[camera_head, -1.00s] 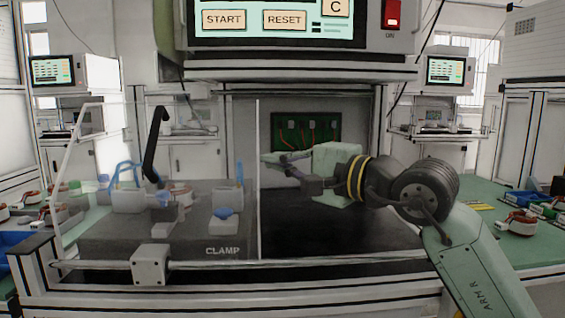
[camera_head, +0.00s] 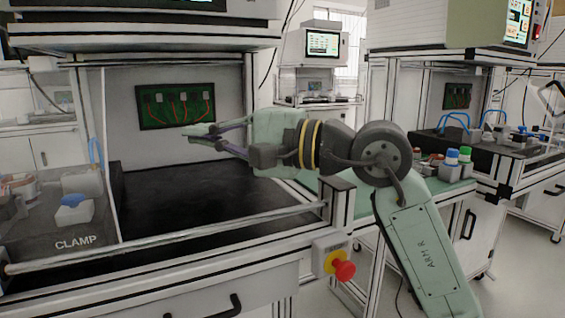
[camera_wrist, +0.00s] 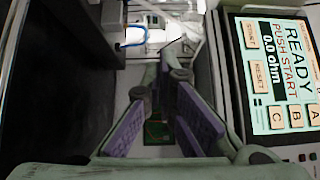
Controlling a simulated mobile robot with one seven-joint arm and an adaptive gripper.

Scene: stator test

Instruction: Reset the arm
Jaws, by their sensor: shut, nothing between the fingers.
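My arm reaches in from the right of the head view, its green link marked ARM R. My gripper (camera_head: 190,134) points left in front of the test station's open bay, above its black floor (camera_head: 190,195). Its fingers are shut with nothing between them. In the wrist view my gripper (camera_wrist: 165,65) shows its purple-padded fingers meeting toward the tips. The station's screen (camera_wrist: 275,75) stands to the right there and reads READY, PUSH START and 0.0 ohm.
The clamp block (camera_head: 55,225) with a blue-topped part (camera_head: 75,205) is at the left. A rail (camera_head: 200,232) runs along the station's front. A red emergency button (camera_head: 343,268) juts from the front corner. A second station (camera_head: 480,140) stands at the right. Floor shows at lower right.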

